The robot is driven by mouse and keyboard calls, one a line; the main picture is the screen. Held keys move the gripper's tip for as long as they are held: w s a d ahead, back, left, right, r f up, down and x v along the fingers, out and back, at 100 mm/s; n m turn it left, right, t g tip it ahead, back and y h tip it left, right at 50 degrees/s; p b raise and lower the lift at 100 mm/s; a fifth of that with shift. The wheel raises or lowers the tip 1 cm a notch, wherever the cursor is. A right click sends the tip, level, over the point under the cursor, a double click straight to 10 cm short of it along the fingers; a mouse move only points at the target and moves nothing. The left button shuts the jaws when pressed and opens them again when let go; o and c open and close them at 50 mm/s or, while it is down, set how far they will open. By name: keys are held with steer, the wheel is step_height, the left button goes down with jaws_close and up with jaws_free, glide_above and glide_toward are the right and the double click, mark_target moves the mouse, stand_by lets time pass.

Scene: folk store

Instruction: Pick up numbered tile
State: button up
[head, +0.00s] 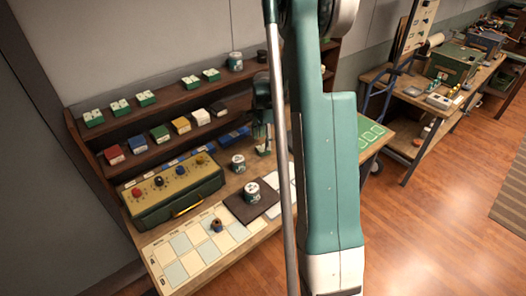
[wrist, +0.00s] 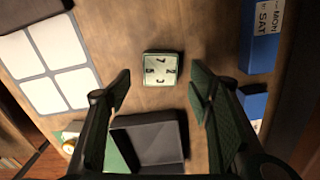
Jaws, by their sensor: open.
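The numbered tile (wrist: 162,69) is a small, square, cream-faced piece with a dark green edge and several dark digits. It lies on the wooden surface in the upper middle of the wrist view. My gripper (wrist: 161,84) is open and empty, with one finger on each side of the picture. The tile shows in the gap between the fingertips and slightly beyond them, apart from both. In the head view I cannot make out the tile; my arm covers part of that area.
In the wrist view, a dark open tray (wrist: 148,146) lies nearer me, a white gridded card (wrist: 50,68) at left, and blue day-labelled boxes (wrist: 262,38) at right. In the head view, a green knobbed case (head: 176,186) and shelves with small boxes (head: 181,125) stand left.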

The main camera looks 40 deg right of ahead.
mark_target(263, 148)
steer(key=shift+f, duration=0.1)
steer(key=shift+f, duration=2.45)
steer(key=c, duration=1)
